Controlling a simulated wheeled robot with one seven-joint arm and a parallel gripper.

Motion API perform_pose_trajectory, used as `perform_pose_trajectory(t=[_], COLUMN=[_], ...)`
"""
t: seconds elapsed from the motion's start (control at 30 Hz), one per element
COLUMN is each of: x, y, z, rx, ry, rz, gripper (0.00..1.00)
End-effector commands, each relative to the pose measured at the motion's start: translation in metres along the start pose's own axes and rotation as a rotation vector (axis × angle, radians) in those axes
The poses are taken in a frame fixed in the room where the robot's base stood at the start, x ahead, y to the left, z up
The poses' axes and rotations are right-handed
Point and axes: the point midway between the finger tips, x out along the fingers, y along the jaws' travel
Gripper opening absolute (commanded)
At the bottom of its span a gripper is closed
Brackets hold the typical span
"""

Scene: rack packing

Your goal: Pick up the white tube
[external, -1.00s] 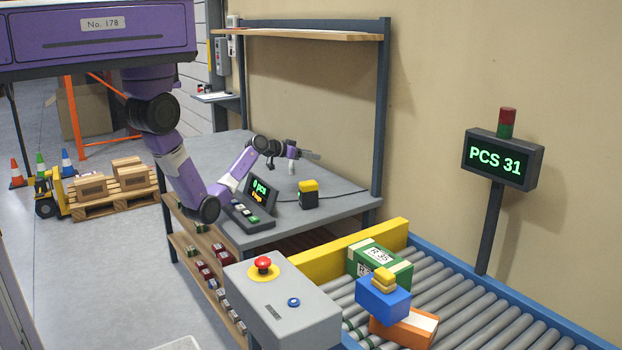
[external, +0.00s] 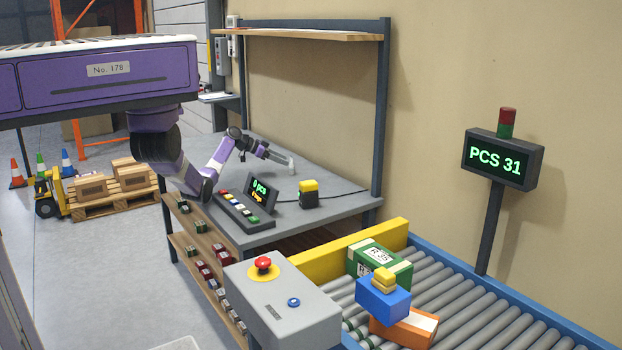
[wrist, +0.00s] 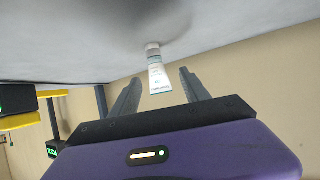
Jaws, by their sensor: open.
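The white tube (external: 291,165) stands upright on the grey table in the external view. In the wrist view, which appears upside down, the white tube (wrist: 158,74) has its cap end on the table surface and light blue markings on its body. My gripper (external: 282,159) is low over the table, right at the tube. In the wrist view my gripper (wrist: 160,80) is open, with one finger on each side of the tube's line. I see gaps between the fingers and the tube; whether the tube is fully between them is unclear.
The grey table (external: 330,205) is clear around the tube. A black-and-yellow block (external: 308,194) and a keypad with display (external: 248,205) stand nearer the front. A shelf (external: 300,35) hangs above the back. A roller conveyor (external: 470,310) with boxes is at right.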

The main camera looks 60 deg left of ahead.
Motion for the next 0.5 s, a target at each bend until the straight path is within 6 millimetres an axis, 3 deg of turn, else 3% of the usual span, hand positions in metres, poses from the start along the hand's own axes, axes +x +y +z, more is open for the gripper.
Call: perform_pose_trajectory(t=[0.3, 0.5], x=[0.042, 0.051], y=[0.005, 0.004], z=[0.000, 0.000], rx=[0.001, 0.000], ry=[-0.002, 0.000], rz=[0.000, -0.002], gripper=[0.54, 0.54])
